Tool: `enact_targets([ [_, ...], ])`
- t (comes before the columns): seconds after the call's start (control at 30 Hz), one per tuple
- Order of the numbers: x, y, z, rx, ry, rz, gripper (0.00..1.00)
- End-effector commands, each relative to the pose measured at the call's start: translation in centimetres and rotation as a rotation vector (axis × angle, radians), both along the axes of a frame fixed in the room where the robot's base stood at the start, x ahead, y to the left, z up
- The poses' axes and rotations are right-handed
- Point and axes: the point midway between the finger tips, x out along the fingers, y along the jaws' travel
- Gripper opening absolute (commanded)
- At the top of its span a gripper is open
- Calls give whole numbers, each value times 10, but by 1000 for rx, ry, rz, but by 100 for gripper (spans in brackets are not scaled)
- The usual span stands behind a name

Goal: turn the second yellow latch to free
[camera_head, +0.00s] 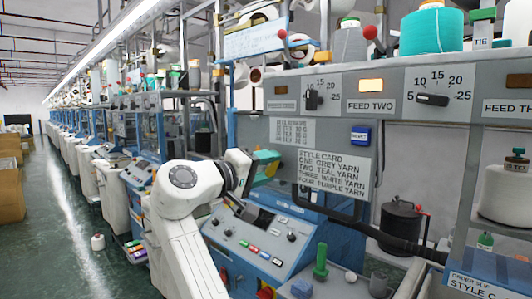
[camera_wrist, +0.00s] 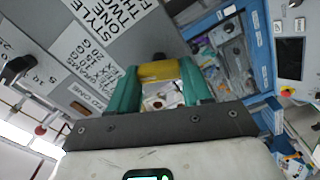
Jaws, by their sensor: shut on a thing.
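A yellow latch (camera_wrist: 158,71) sits between the two teal fingers of my gripper (camera_wrist: 158,75) in the wrist view. The fingers are shut on it, one on each side, and hide its ends. In the head view my gripper (camera_head: 268,158) is at the left edge of the grey panel, beside the style card (camera_head: 333,172). There only a small yellowish part shows by the fingers. Which way the latch is turned, and whether it is the second one, I cannot tell.
A blue control box (camera_head: 255,245) with buttons stands below my arm. A black hose (camera_head: 400,242) runs at lower right. The green aisle floor (camera_head: 60,230) is open at left.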

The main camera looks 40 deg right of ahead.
Motion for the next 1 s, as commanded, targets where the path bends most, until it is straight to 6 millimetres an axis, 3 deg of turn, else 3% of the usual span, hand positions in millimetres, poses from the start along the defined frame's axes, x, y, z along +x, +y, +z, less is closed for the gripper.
enact_targets([
  [0.5,2,1,1,-12,351,4,18],
  [1.0,2,1,-3,-15,424,5,18],
])
